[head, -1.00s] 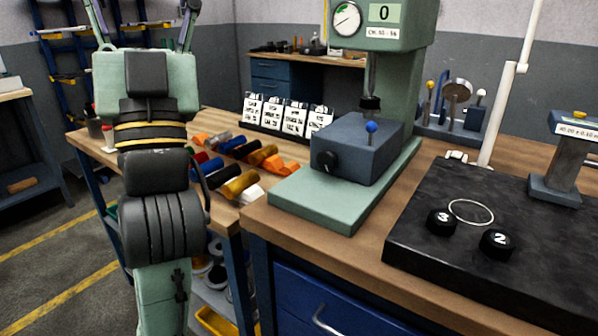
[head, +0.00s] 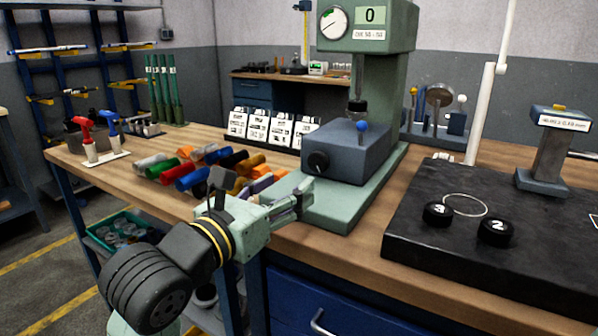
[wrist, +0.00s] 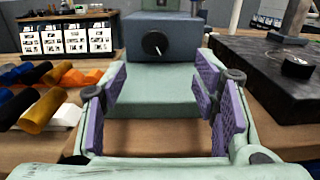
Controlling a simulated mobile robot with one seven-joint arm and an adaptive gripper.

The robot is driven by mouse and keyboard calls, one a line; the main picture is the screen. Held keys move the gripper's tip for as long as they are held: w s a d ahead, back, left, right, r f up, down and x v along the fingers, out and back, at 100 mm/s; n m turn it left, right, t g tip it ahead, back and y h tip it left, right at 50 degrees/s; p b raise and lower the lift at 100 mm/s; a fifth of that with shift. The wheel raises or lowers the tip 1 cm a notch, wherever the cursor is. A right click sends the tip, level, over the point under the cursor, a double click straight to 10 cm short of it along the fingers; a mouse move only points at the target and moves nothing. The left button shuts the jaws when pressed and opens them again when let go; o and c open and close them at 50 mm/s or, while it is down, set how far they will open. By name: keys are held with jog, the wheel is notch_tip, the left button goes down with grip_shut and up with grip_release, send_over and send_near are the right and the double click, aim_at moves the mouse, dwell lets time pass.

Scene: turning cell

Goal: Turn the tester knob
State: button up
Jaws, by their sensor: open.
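The tester (head: 375,45) is a green machine with a dial, a display reading 0 and a column on a green base. A blue-grey block (head: 350,150) sits on its base, with a black round knob (head: 318,161) on the front face and a blue ball lever on top. In the wrist view the knob (wrist: 154,44) is straight ahead, with a white pointer line tilted slightly. My gripper (head: 300,197) is in front of the tester base, below and short of the knob. In the wrist view my gripper (wrist: 162,100) is open and empty, its purple pads apart.
Several coloured cylinders (head: 200,170) lie on the bench left of my gripper. White cards (head: 268,127) stand behind them. A black slab (head: 480,240) with black pucks marked 3 and 2 lies to the right. Bare bench wood lies before the tester base.

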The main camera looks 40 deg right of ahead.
aim_at(316, 165)
jog(key=shift+w+d+f, duration=0.1)
jog(key=shift+w+f, duration=0.15)
jog(key=shift+w, duration=0.1)
jog(key=p+x, duration=0.1)
jog(key=x, duration=0.9)
jog(key=shift+w+d+p, duration=0.15)
jog(key=shift+d+p, duration=0.05)
jog(key=shift+p, duration=0.15)
jog(key=shift+c, duration=0.5)
